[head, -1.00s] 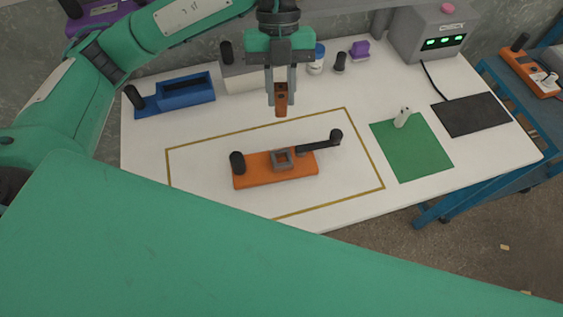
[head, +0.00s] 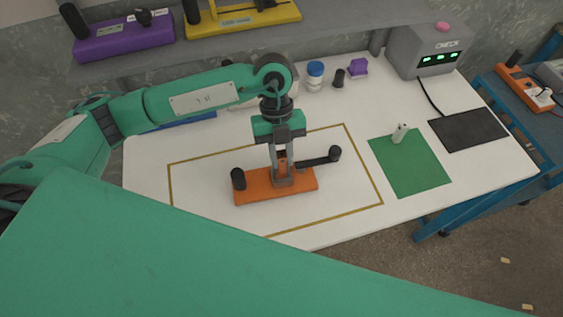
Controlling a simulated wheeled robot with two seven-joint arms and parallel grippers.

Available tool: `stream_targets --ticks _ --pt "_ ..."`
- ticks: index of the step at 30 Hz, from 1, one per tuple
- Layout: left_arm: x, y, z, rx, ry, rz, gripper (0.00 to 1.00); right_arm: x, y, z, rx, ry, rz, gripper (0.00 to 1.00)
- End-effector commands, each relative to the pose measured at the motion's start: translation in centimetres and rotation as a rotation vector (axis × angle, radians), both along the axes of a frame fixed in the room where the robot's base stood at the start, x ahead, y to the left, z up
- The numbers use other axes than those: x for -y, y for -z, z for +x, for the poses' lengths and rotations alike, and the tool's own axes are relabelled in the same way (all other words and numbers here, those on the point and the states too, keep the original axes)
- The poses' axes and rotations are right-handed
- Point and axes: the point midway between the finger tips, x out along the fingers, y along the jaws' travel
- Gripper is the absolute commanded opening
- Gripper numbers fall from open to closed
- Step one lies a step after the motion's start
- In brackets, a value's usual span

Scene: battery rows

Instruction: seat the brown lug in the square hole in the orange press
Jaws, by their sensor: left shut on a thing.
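The orange press (head: 248,190) lies inside the yellow outline on the white table. It has a black knob at its left and a black lever reaching right. My left gripper (head: 283,170) points down over the middle of the press, shut on the brown lug (head: 282,162). The lug is upright, and its lower end is at the grey square collar (head: 284,181) around the hole. The fingers partly cover the collar, so I cannot tell whether the lug's end is in the hole or just above it. My right gripper is not in view.
A green mat (head: 412,170) with a small pale upright part (head: 400,133) is at the right, beside a black pad (head: 468,130). A grey check box (head: 430,52) stands at the back right. A white jar (head: 314,77) and small black and purple items stand behind the press.

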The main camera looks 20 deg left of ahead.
Motion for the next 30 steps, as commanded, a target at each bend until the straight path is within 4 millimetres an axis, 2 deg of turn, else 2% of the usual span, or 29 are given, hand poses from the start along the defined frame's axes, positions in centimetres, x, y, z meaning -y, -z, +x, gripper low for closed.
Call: stream_targets --ticks 7,10,14,21,22,24,25,30 --pt "0.0 2.8 -0.1 -0.004 -0.001 0.002 0.00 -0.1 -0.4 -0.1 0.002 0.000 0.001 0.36" --pt "0.0 4.1 -0.1 -0.001 0.000 0.000 0.00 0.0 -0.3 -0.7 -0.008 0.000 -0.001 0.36" --pt "0.0 4.4 0.0 0.001 0.001 0.000 0.00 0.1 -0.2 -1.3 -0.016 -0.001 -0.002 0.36" --pt "0.0 4.7 0.0 0.001 0.001 0.000 0.00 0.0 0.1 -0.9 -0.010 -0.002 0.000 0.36" --pt "0.0 4.7 0.0 0.001 0.001 0.000 0.25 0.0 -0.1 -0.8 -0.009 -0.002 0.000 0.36" --pt "0.0 4.6 0.0 0.001 0.001 0.000 0.39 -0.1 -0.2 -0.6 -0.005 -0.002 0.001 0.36" --pt "0.0 4.6 0.0 0.001 0.001 0.000 0.43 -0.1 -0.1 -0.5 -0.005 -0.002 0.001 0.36" --pt "0.0 4.6 0.0 0.000 0.001 0.000 0.43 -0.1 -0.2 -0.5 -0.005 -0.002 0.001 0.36"
